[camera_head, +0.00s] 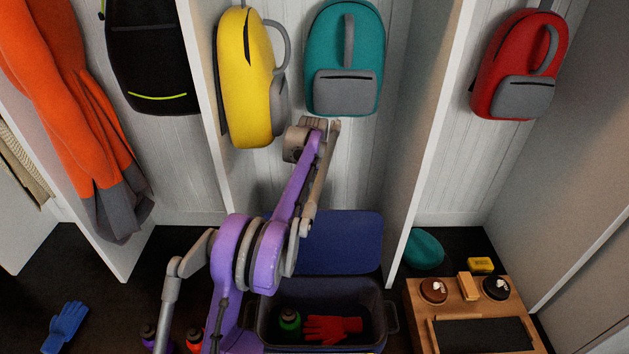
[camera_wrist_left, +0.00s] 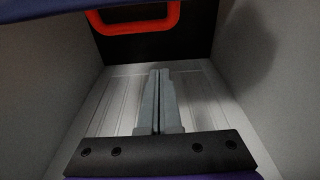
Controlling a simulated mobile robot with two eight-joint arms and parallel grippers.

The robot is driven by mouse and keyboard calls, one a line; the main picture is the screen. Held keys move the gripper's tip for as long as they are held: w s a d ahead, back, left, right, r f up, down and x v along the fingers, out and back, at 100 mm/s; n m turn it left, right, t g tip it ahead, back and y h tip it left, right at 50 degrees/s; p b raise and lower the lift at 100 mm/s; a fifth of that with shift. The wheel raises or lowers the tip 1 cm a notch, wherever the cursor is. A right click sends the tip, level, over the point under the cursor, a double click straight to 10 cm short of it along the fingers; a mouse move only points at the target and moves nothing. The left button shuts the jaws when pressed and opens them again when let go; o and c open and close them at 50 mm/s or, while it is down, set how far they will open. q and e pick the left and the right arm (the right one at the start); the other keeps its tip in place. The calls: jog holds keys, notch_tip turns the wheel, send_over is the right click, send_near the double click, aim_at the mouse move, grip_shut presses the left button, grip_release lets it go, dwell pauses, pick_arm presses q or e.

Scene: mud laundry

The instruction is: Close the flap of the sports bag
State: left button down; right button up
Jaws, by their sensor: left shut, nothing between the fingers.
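The sports bag (camera_head: 262,322) stands open on the dark bench, low in the middle cubby in the head view. Its blue flap (camera_head: 340,245) is raised behind the opening. A green-capped bottle (camera_head: 290,320) and a red glove (camera_head: 332,328) lie inside. My left gripper (camera_head: 318,125) is up in front of the cubby's back wall, above the flap and apart from it. In the left wrist view its fingers (camera_wrist_left: 159,100) are together with nothing between them. An orange-red handle (camera_wrist_left: 135,24) and a dark blue edge show at the top there. My right gripper is not in view.
Yellow (camera_head: 246,75), teal (camera_head: 345,50) and red (camera_head: 518,60) backpacks hang above. White dividers (camera_head: 428,140) flank the cubby. A wooden box (camera_head: 425,312) stands right of the bag. A blue glove (camera_head: 66,325) lies at lower left.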

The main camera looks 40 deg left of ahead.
pick_arm(q)
jog(key=shift+s+d+f, duration=0.35)
jog(key=shift+s+f, duration=0.05)
jog(key=shift+f, duration=0.2)
jog(key=shift+s+d+f, duration=0.35)
jog(key=shift+d+f, duration=0.05)
jog(key=shift+f, duration=0.15)
jog(key=shift+s+d+f, duration=0.35)
jog(key=shift+s+f, duration=0.05)
jog(key=shift+f, duration=0.2)
